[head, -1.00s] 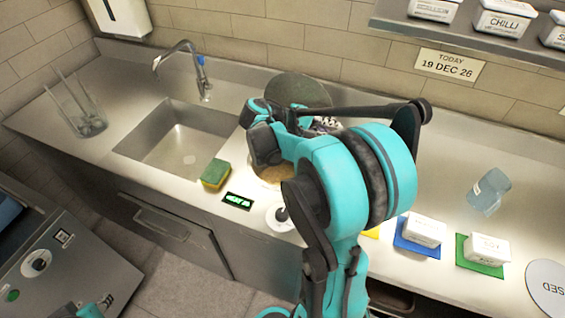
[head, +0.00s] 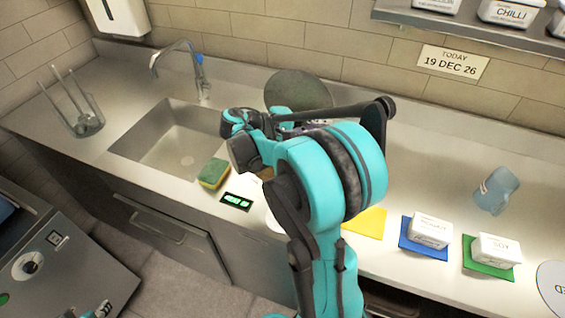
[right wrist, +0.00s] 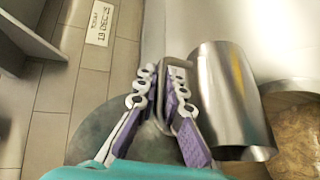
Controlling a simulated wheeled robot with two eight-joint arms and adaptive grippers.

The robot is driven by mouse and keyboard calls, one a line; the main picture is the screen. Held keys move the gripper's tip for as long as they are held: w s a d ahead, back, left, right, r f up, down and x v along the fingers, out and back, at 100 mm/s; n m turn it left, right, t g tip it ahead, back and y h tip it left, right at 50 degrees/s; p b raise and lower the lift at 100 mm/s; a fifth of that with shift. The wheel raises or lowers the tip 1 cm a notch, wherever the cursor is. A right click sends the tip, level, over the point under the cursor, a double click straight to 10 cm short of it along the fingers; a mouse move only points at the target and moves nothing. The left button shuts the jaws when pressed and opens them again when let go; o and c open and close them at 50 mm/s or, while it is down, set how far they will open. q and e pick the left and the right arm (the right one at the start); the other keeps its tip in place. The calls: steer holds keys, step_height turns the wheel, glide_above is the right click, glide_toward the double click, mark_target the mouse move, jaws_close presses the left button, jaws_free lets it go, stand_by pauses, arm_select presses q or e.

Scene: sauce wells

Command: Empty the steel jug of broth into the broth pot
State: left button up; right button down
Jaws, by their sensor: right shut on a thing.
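My right gripper (right wrist: 160,95) is shut on the handle of the steel jug (right wrist: 228,90) in the right wrist view. The jug is tipped far over, close to lying on its side, with its rimmed end at the bottom of that view. Its inside cannot be made out. Beside and below it, a round vessel with brown contents, apparently the broth pot (right wrist: 296,140), is cut off by the right edge. In the head view my right arm hides the jug and nearly all of the pot. Only a small part of my left arm shows at the bottom left; its jaws are unclear.
A sponge (head: 213,173) and a green-lit display (head: 237,201) lie left of my right arm, near the sink (head: 180,150). A dark round board or lid (head: 298,90) stands behind. White tubs (head: 430,231) on coloured mats and a bluish bottle (head: 495,190) are to the right.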

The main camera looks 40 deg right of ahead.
steer(key=shift+w+a+f+b, duration=0.15)
steer(key=shift+w+a+b, duration=0.15)
steer(key=shift+w+b, duration=0.05)
steer(key=shift+w+a+r+n+g+h+b, duration=0.3)
steer(key=shift+w+a+r+g+h+b, duration=0.1)
steer(key=shift+w+a+h+b, duration=0.25)
steer(key=shift+w+a+r+n+g+h+b, duration=0.3)
steer(key=shift+w+a+r+h+b, duration=0.1)
steer(key=shift+w+a+h+b, duration=0.25)
steer(key=shift+w+a+r+h, duration=0.25)
steer(key=shift+w+h, duration=0.05)
steer(key=shift+h, duration=0.2)
steer(key=shift+w+a+r+n+g+h, duration=0.25)
steer(key=shift+w+a+n+g+h, duration=0.25)
steer(key=shift+w+a+h, duration=0.45)
